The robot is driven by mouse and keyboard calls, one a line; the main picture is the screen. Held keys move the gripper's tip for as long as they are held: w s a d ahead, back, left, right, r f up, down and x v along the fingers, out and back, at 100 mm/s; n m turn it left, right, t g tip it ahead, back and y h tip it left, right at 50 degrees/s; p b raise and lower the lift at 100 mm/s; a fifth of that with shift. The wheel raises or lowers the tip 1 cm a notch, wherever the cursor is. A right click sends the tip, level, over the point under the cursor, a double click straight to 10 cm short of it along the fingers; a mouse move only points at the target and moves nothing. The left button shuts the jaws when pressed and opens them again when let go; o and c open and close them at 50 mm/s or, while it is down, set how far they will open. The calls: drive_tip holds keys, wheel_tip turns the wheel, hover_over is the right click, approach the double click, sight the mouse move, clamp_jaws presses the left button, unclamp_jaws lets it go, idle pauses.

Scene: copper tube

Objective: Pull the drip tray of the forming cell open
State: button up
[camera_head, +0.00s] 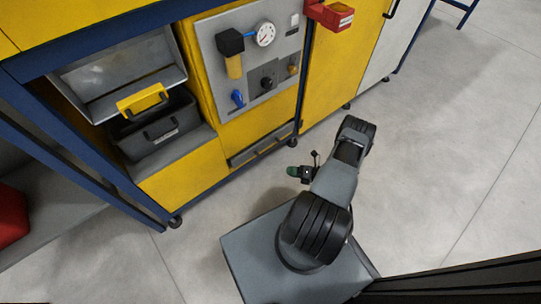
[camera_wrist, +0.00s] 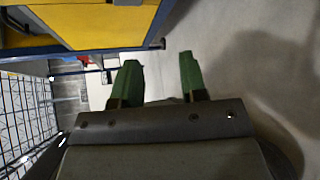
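The forming cell is a yellow cabinet (camera_head: 185,175) with a blue frame. A slim grey tray front with a dark handle bar, which looks like the drip tray (camera_head: 262,145), sits low in it under the grey gauge panel. It looks shut, flush with the cabinet front. My gripper (camera_head: 293,171) has green fingertips and is over the floor in front of the cabinet, apart from the tray. In the wrist view my gripper (camera_wrist: 160,76) is open, with nothing between its fingers. I cannot make out the tray in that view.
A dark grey bin (camera_head: 155,132) with a handle stands in the left opening under a yellow handle (camera_head: 142,101). The gauge panel (camera_head: 250,55) carries a blue valve. A red box (camera_head: 330,14) juts out at the top. Casters (camera_head: 176,221) stand below the frame. Floor (camera_head: 440,130) on the right is clear.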

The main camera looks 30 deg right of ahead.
sight(271, 150)
drive_tip(key=w+d+r+m+t+h, duration=0.2)
drive_tip(key=w+d+m+t, duration=0.15)
drive_tip(key=d+m, duration=0.2)
drive_tip(key=shift+m+g, duration=0.25)
drive_tip(key=shift+m, duration=0.6)
drive_tip(key=b+x, duration=0.1)
drive_tip(key=x, duration=0.6)
drive_tip(key=b+x, duration=0.2)
drive_tip(key=x, duration=0.5)
drive_tip(key=shift+w+a+r, duration=0.15)
drive_tip(key=shift+a, duration=0.45)
clamp_jaws()
